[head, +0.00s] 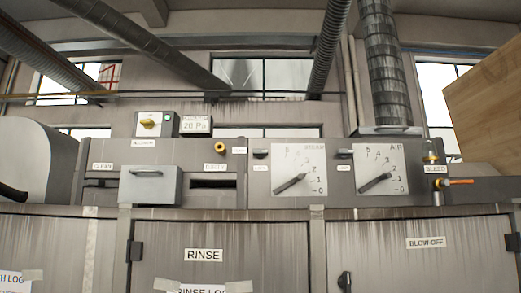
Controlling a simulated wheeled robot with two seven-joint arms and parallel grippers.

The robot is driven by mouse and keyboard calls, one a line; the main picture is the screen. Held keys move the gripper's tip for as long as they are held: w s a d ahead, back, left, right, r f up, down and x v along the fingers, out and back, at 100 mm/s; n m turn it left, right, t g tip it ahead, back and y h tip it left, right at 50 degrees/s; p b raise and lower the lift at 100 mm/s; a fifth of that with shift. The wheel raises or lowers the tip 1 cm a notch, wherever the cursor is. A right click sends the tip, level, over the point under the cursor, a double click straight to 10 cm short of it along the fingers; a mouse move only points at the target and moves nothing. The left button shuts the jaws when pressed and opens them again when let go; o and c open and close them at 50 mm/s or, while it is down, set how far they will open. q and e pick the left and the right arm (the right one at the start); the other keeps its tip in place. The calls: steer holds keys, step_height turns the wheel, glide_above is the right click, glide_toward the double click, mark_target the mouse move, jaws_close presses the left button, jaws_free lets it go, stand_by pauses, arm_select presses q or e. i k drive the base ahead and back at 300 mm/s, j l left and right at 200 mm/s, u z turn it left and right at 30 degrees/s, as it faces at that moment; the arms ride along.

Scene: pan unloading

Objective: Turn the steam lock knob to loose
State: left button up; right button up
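The left dial plate (311,160), whose heading is too small to read surely, has a numbered scale and a dark pointer handle (290,183) tilted down to the left. A small dark knob (261,153) sits just left of this plate, lying roughly level, with a small unreadable label (261,169) below it. A similar dark knob (345,153) sits left of the right dial plate (393,158), which seems headed AIR. Which knob is the steam lock is not legible. Neither of my grippers is in view.
A yellow knob (149,123) on a box and a 20 Pa display (196,125) stand on top at left. A grey box with a handle (150,186) juts out below. An orange-handled valve (455,182) is at right. RINSE (204,255) and BLOW-OFF (426,243) doors are below.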

mark_target(259, 153)
steer(key=k, duration=0.25)
steer(key=i, duration=1.25)
